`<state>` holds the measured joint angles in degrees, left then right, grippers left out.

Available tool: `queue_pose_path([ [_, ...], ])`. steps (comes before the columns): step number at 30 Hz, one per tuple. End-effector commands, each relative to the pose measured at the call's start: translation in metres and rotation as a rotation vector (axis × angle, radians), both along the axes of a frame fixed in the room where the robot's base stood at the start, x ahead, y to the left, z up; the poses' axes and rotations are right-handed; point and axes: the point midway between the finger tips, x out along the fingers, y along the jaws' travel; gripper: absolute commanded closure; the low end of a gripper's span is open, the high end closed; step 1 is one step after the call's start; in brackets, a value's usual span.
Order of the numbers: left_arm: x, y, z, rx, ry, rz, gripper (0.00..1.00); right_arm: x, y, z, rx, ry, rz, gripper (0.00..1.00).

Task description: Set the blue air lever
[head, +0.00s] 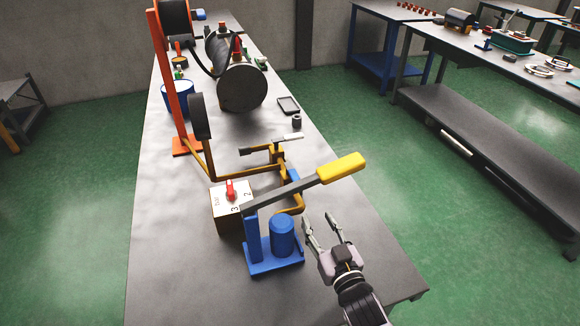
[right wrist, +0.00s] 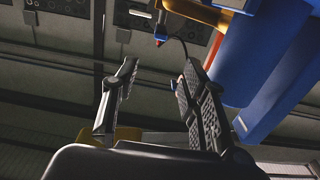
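The blue air lever stands near the front of the grey workbench. It has a blue base and post with a blue cylinder (head: 282,236), and a dark bar rising to the right to a yellow handle (head: 341,169). My right gripper (head: 319,221) is open and empty, to the right of the blue cylinder and below the yellow handle, apart from both in the head view. In the right wrist view its two fingers (right wrist: 160,72) are spread, with a blue part of the lever stand (right wrist: 262,65) beside the right finger. My left gripper is out of view.
A box with a red knob and numbered dial (head: 231,197) stands left of the lever. The bench's front left is clear.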

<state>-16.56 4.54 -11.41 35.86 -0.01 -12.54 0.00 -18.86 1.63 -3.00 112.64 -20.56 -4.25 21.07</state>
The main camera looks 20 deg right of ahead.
Motion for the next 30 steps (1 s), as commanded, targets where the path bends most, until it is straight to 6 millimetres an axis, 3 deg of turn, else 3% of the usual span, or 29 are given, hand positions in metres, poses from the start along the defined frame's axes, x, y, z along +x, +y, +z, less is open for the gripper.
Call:
queue_pose_path([
  [8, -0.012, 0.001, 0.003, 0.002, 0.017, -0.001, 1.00, 0.014, 0.001, 0.002, 0.001, -0.006, 0.002, 0.60],
  [16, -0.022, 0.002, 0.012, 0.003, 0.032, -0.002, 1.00, 0.065, 0.003, 0.004, 0.000, -0.007, 0.001, 0.60],
  [30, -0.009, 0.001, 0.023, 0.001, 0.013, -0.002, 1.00, 0.153, 0.005, 0.001, 0.001, -0.005, 0.001, 0.60],
])
